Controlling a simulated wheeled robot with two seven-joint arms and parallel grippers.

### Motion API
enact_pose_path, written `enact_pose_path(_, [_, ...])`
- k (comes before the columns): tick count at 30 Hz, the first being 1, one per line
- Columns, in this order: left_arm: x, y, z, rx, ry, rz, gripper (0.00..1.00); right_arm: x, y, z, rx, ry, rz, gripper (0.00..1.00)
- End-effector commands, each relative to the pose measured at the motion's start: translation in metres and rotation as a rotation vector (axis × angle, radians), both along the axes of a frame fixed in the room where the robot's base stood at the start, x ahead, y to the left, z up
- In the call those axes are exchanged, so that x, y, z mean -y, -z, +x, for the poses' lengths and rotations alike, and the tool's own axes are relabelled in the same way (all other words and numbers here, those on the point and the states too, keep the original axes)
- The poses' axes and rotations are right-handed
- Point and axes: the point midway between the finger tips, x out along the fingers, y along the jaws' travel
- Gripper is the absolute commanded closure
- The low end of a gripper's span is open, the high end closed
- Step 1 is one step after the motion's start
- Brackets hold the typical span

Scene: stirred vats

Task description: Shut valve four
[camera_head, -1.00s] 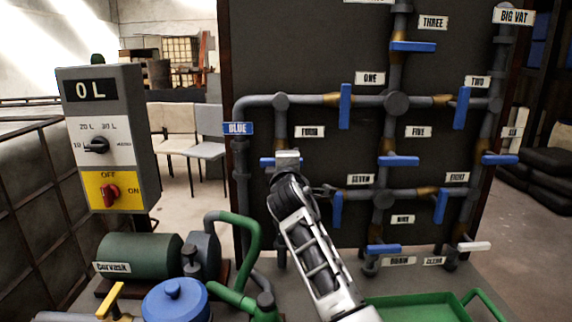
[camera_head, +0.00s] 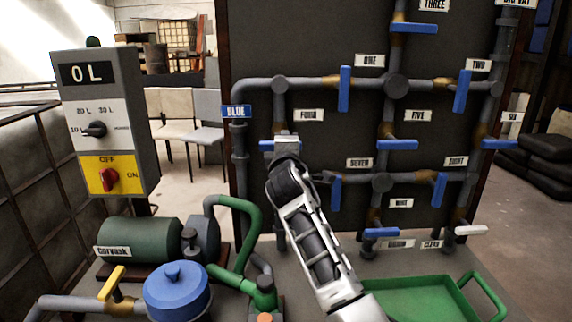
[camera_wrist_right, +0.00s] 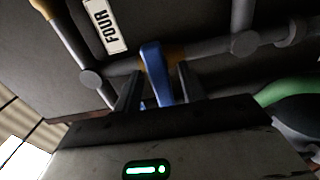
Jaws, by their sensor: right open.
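The FOUR label (camera_head: 309,115) is on the dark pipe board. Valve four's blue lever (camera_head: 266,146) is below and left of it, lying level across an upright grey pipe. My right gripper (camera_head: 285,142) is in front of this lever and hides its middle. In the right wrist view, the blue lever (camera_wrist_right: 153,62) stands between the two dark fingers of my open right gripper (camera_wrist_right: 157,82), with gaps seen beside it. The FOUR label also shows there, tilted (camera_wrist_right: 104,25). Whether a finger touches the lever cannot be told. My left gripper is not in view.
Other blue levers are close by, such as valve seven's (camera_head: 336,193) and valve five's (camera_head: 398,145). A control box (camera_head: 105,125) reads 0 L, its red switch (camera_head: 109,180) below. A green pump (camera_head: 140,240), a blue-lidded vessel (camera_head: 177,290) and a green tray (camera_head: 470,309) stand in front.

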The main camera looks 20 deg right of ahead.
Motion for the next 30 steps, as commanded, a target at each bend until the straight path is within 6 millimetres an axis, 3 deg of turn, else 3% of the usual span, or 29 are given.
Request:
enact_pose_path(12, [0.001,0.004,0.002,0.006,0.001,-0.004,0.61,-0.026,0.003,-0.089,-0.002,-0.002,0.003,0.59])
enact_pose_path(18, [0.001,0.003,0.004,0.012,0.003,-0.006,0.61,-0.036,0.002,-0.124,-0.002,-0.003,0.003,0.59])
enact_pose_path(24, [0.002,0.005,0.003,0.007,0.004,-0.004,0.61,-0.041,0.001,-0.14,-0.003,-0.001,0.002,0.59])
enact_pose_path(30, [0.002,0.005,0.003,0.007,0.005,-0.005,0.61,-0.041,0.001,-0.142,-0.004,-0.001,0.002,0.59])
